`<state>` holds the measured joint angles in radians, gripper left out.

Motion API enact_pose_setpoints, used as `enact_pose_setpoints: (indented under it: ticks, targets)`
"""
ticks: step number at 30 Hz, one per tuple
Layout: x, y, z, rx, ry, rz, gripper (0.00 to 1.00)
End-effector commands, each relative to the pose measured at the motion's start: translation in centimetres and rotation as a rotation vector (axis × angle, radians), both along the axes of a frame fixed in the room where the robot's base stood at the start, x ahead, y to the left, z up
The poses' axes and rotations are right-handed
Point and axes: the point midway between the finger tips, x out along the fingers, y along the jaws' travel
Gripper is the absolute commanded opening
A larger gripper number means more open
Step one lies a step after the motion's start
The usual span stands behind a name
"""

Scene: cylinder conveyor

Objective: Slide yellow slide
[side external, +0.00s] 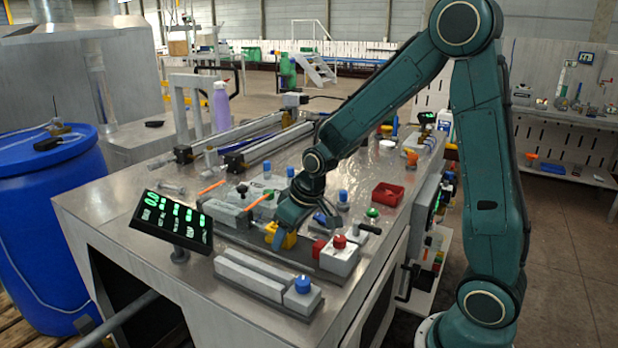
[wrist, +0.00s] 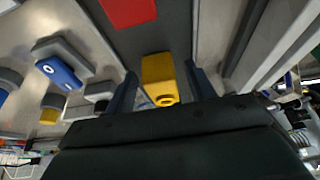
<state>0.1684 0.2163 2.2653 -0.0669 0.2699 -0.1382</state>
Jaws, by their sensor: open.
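The yellow slide (side external: 285,238) is a small yellow block on a dark rail (side external: 233,236) on the metal worktable. In the wrist view the yellow slide (wrist: 158,75) sits on the dark grey track between my two fingers. My gripper (side external: 279,226) points down over it and is open, with one finger on each side; a gap shows in the wrist view between the slide and the right finger. Whether the left finger touches it I cannot tell. In the side view my gripper hides part of the slide.
A red block (side external: 319,248) lies on the same rail to the right, near a grey box with a red knob (side external: 339,242). A grey rail with a blue knob (side external: 303,284) lies in front. A green display (side external: 175,221) stands left; a red bin (side external: 387,194) sits behind right.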

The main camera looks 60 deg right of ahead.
Motion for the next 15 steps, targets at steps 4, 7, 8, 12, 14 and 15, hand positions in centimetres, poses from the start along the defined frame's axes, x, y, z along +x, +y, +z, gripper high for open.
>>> enact_pose_setpoints:
  ticks: [4,7,8,12,14,15]
  targets:
    - [-0.2,0.0,0.7,0.000,-0.002,0.000,0.55]
    - [-0.5,0.0,1.4,-0.001,-0.002,0.000,0.55]
    - [-0.6,0.0,1.6,-0.001,-0.003,0.000,0.55]
    - [-1.2,0.0,3.1,-0.001,-0.003,0.000,0.55]
    - [-1.5,0.0,3.8,-0.001,-0.004,0.000,0.55]
    - [-1.7,0.0,4.2,-0.001,-0.004,-0.001,0.55]
